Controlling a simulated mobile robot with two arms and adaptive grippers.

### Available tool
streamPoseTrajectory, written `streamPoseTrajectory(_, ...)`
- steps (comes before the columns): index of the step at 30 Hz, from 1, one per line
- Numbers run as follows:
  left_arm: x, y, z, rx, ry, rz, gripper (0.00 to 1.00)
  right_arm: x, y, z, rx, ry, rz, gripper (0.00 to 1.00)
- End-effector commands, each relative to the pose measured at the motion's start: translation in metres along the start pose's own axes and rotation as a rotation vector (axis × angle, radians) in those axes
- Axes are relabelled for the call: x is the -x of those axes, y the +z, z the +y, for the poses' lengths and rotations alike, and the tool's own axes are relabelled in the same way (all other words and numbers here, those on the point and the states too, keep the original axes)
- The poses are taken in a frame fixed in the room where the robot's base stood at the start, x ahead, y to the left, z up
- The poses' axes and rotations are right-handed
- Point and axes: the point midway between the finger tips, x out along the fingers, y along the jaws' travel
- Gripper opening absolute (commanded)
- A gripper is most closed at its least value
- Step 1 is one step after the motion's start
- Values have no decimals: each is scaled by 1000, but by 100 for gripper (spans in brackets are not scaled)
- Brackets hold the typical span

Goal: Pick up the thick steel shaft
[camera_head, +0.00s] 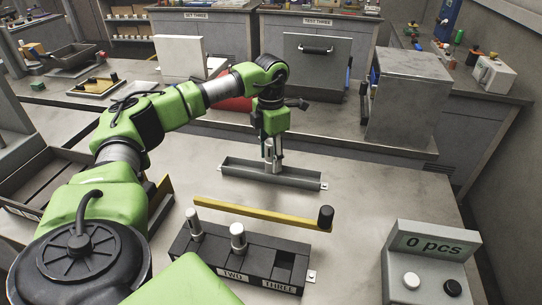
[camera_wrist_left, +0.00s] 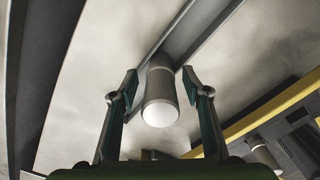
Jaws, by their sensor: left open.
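A thick steel shaft (camera_wrist_left: 160,85) with a pale end face stands in the long grey channel tray (camera_head: 232,171). In the wrist view it sits between the two fingers of my left gripper (camera_wrist_left: 159,77). The fingers are open, with a gap visible on each side of the shaft. In the head view my left gripper (camera_head: 271,160) points down over the middle of the tray and partly hides the shaft. My right gripper is not in view.
A black fixture (camera_head: 205,255) labelled TWO and THREE holds two shafts, a slimmer one (camera_head: 194,224) and a wider one (camera_head: 238,238); its right slot is empty. A yellow bar (camera_head: 258,212) lies behind it. A counter box (camera_head: 425,260) reads "0 pcs".

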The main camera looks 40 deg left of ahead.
Motion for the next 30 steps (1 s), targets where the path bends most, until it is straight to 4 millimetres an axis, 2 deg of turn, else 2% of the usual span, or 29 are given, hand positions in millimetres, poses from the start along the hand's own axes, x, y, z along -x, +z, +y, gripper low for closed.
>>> streamPoseTrajectory(3, 0, 0, 0, 0, 0, 0, 44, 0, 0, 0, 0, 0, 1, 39)
streamPoseTrajectory(5, 0, 0, 0, 0, 0, 0, 31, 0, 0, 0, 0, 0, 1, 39)
streamPoseTrajectory(8, 0, 0, 0, 0, 0, 0, 5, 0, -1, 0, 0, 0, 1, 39)
streamPoseTrajectory(9, 0, 0, 0, 0, 0, 0, 0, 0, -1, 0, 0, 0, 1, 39)
streamPoseTrajectory(22, 6, 1, 0, 0, 0, -4, 0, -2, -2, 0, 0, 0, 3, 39)
streamPoseTrajectory(26, 18, 1, 0, 0, 1, -5, 0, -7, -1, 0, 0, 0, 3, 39)
streamPoseTrajectory(30, 39, -1, -5, -4, 1, -6, 0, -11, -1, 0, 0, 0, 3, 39)
